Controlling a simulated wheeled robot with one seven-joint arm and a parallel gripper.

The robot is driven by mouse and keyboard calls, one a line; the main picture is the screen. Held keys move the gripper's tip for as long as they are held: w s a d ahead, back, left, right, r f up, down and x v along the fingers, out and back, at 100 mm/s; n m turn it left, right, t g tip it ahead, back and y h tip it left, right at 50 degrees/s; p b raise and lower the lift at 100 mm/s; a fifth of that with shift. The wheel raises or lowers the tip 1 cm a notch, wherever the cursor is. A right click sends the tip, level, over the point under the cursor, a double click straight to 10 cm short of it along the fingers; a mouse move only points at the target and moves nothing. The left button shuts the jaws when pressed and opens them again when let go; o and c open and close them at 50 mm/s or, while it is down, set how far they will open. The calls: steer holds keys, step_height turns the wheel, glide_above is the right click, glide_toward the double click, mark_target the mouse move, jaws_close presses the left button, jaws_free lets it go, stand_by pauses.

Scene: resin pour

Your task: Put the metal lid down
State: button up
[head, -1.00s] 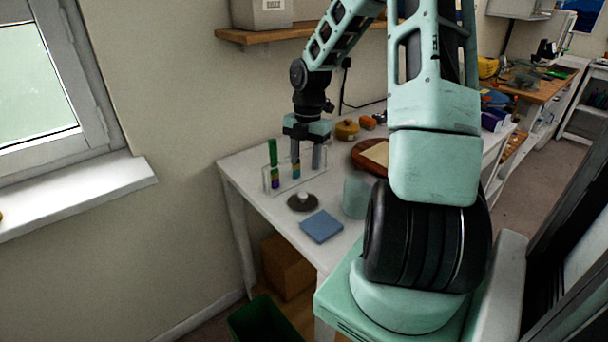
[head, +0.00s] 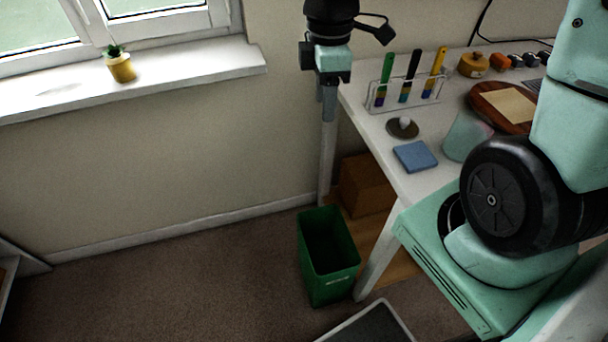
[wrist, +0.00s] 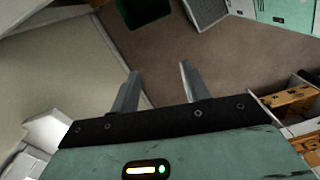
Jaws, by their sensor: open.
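The metal lid (head: 403,127), a dark round disc with a pale knob, lies flat on the white table (head: 372,136) near its left edge. It stands in front of the clear tube rack and behind a blue square pad. My gripper (head: 328,110) hangs left of the table's left edge, pointing down, apart from the lid. In the wrist view my gripper (wrist: 158,75) has its two fingers spread with nothing between them, and the lid is not in that view.
A green bin (head: 327,255) and a cardboard box (head: 366,186) are below. The carpet at left is clear.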

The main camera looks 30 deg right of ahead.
steer(key=s+a+r+m, duration=0.1)
steer(key=s+a+m, duration=0.4)
steer(key=s+a, duration=0.8)
steer(key=shift+s+a+r+m, duration=0.15)
steer(key=shift+s+r+m, duration=0.25)
steer(key=shift+s, duration=0.85)
